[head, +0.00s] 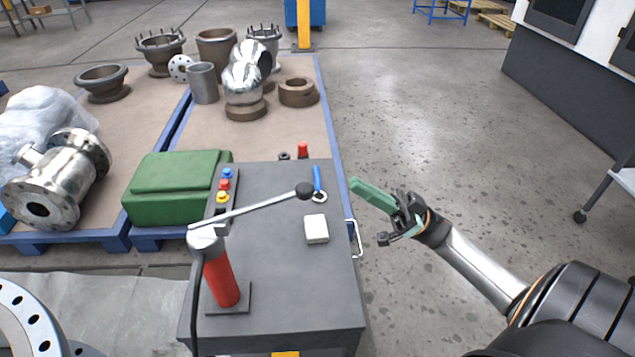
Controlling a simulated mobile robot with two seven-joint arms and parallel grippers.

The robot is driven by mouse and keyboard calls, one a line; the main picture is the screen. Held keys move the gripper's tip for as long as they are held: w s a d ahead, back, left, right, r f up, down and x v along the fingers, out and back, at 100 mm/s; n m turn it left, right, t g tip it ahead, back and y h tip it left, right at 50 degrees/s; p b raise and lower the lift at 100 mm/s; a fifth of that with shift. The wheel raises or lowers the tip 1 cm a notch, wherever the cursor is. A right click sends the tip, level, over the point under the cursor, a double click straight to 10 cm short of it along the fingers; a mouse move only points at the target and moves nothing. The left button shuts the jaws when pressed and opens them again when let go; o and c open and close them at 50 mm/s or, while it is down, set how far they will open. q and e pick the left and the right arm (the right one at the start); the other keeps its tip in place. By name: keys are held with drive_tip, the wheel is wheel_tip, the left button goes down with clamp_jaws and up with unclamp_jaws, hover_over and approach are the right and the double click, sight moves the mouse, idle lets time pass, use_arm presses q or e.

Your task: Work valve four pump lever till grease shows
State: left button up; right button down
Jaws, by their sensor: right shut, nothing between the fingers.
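A grease pump with a red body (221,278) stands on the grey cabinet (285,265). Its long metal pump lever (258,207) runs from the pump's silver head up and right to a black ball knob (304,190). A dark hose comes down from the head. My right gripper (391,213) is shut and empty, right of the cabinet and apart from the knob. Green pieces show at its fingers. A light flanged part (22,318) is cut off at the lower left; I cannot tell whether it is valve four. No grease is visible. My left gripper is out of view.
A blue-handled tool (317,180), a white block (316,229) and coloured buttons (225,184) are on the cabinet, which has a side handle (355,238). A green case (176,187) stands left. Pallets (300,125) with metal parts lie behind.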

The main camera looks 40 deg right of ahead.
drive_tip(key=p+x, duration=0.3)
drive_tip(key=x, duration=0.7)
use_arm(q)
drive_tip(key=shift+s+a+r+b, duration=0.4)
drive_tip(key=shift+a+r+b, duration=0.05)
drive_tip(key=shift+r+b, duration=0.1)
use_arm(e)
drive_tip(key=shift+f, duration=2.1)
